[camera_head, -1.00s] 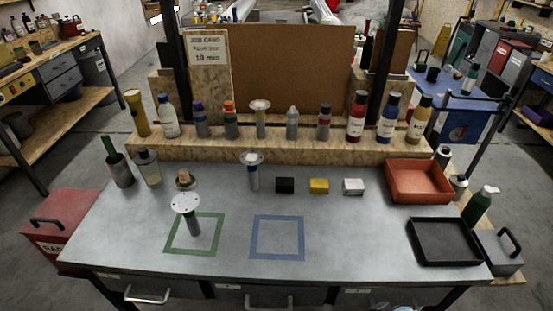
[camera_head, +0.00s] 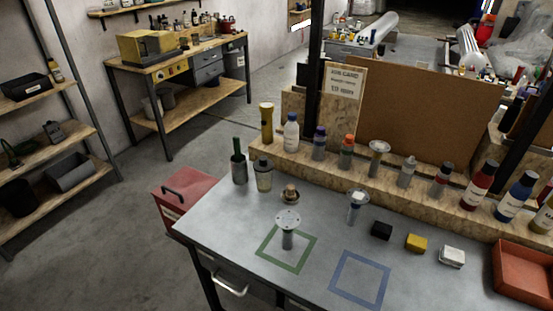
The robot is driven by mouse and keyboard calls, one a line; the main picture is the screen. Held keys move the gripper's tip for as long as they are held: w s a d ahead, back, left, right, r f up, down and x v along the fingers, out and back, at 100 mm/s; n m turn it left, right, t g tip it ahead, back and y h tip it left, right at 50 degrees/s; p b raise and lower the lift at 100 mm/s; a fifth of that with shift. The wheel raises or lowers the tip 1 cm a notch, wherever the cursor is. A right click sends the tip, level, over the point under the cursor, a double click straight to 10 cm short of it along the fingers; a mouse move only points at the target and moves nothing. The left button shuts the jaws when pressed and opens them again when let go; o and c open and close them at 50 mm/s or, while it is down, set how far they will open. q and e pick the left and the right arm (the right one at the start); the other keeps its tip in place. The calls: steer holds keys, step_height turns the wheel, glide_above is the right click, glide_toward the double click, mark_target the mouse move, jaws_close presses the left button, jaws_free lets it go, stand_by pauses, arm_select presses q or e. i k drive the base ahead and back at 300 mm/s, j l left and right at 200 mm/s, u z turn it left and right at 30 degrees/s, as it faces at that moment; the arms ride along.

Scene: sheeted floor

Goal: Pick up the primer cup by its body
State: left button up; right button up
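No label marks the primer cup, so I cannot tell which object it is. A grey cup-like piece with a wide pale disc top (camera_head: 288,219) stands upright in the green taped square (camera_head: 272,262) on the metal bench. A similar disc-topped piece (camera_head: 357,205) stands farther back to its right. A third disc-topped piece (camera_head: 378,158) is on the wooden ledge. A small brown-topped item (camera_head: 290,195) sits behind the green square. Neither of my grippers is in view.
A blue taped square (camera_head: 360,282) is empty. Black (camera_head: 381,230), yellow (camera_head: 417,243) and white (camera_head: 452,256) blocks lie right of the disc-topped pieces. Several bottles line the ledge (camera_head: 340,165). A red tray (camera_head: 527,275) is at right, a red toolbox (camera_head: 182,194) left of the bench.

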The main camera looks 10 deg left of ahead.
mark_target(264, 181)
steer(key=j+z, duration=0.35)
steer(key=j, duration=0.2)
steer(key=j+z, duration=0.35)
steer(key=j, duration=0.15)
steer(key=i+j+z, duration=0.25)
steer(key=i+j, duration=0.1)
steer(key=i, duration=0.05)
